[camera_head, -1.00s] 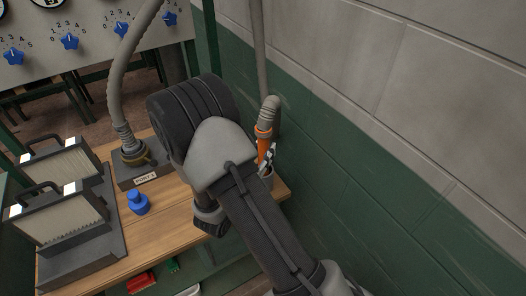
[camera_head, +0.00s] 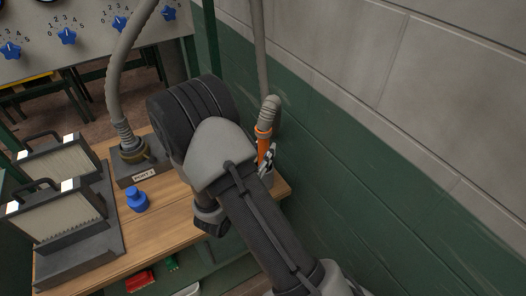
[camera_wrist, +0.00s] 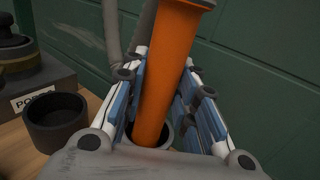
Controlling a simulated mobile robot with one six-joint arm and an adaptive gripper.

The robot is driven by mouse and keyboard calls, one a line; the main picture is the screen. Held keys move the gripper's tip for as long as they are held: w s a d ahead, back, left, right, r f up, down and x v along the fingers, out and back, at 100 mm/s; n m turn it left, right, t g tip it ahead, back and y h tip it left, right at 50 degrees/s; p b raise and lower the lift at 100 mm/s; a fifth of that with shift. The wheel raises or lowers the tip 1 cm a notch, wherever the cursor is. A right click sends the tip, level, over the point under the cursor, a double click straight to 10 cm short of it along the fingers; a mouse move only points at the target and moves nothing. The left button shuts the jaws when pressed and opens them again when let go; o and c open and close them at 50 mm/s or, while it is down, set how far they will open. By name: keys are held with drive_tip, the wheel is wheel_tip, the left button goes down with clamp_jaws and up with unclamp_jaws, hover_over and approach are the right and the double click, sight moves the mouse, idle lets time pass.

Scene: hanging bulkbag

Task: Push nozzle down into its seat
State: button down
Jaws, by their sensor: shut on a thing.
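The orange nozzle (camera_head: 263,145) is on the end of a grey ribbed hose (camera_head: 269,112) at the right end of the wooden bench, by the green wall. In the wrist view the nozzle (camera_wrist: 167,72) is a slightly tilted orange tube between my fingers. My gripper (camera_head: 268,162) is shut on it, with white and blue finger pads on both sides. The nozzle's lower end is inside a grey round rim (camera_wrist: 156,134), probably the seat. My gripper body hides part of this rim, and I cannot tell how deep the nozzle sits.
An empty dark cup (camera_wrist: 57,121) stands left of the nozzle in the wrist view. A labelled port block (camera_head: 140,168) with another hose, a blue bottle (camera_head: 137,200) and two filter panels (camera_head: 57,215) are on the bench. The wall (camera_head: 330,160) is close on the right.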

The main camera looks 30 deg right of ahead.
drive_tip(key=shift+f+b, duration=0.55)
drive_tip(key=shift+f, duration=0.15)
drive_tip(key=c, duration=1.2)
unclamp_jaws()
drive_tip(key=v, duration=1.2)
drive_tip(key=s+d+r+m+g+y, duration=0.2)
drive_tip(key=s+d+r+m+g, duration=0.2)
drive_tip(key=s+m+g, duration=0.25)
drive_tip(key=s+d+r+m+g+y, duration=0.25)
drive_tip(key=s+r+m+g, duration=0.25)
drive_tip(key=s+m, duration=0.3)
drive_tip(key=s+a+r+m+t+y, duration=0.4)
drive_tip(key=a+r+m+t+y, duration=0.2)
drive_tip(key=a+m+y, duration=0.4)
drive_tip(key=shift+s+a+r, duration=0.25)
